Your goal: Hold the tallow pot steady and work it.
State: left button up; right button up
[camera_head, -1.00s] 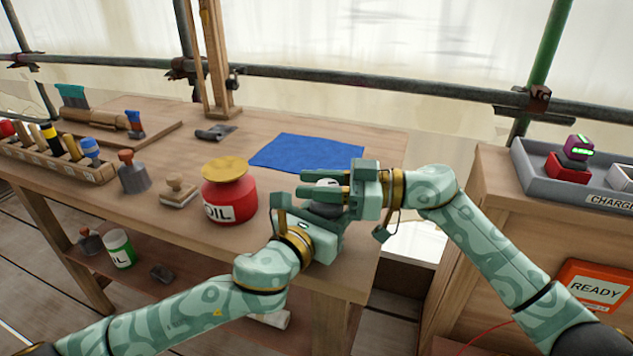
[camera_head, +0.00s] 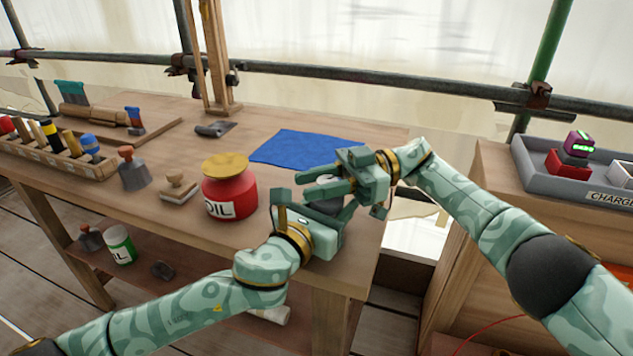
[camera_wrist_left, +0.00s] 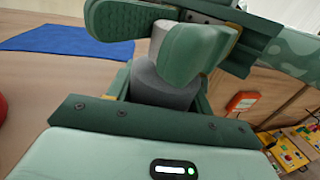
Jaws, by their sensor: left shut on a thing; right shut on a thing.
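The tallow pot is a small grey round vessel, mostly hidden between my two grippers in the head view. Its grey side (camera_wrist_left: 160,88) shows better in the left wrist view, between my left fingers. My left gripper (camera_head: 314,210) is shut on the pot's body near the bench's front right corner. My right gripper (camera_head: 322,187) reaches in from the right just above and is shut on the pot's upper part. Its fingers (camera_wrist_left: 185,40) cover the top in the left wrist view. I cannot tell whether the pot touches the bench.
A red oil jar (camera_head: 230,192) stands left of my grippers. A blue cloth (camera_head: 300,149) lies behind them. A stamp (camera_head: 178,189), a grey bell-shaped tool (camera_head: 133,172) and a tool rack (camera_head: 60,160) are further left. A grey charging tray (camera_head: 560,180) is at right.

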jog(key=shift+f, duration=0.25)
jog(key=o, duration=1)
jog(key=shift+r, duration=0.15)
jog(key=shift+r, duration=0.1)
notch_tip(320, 180, up, 10)
jog(key=shift+w+f, duration=0.1)
jog(key=shift+f, duration=0.05)
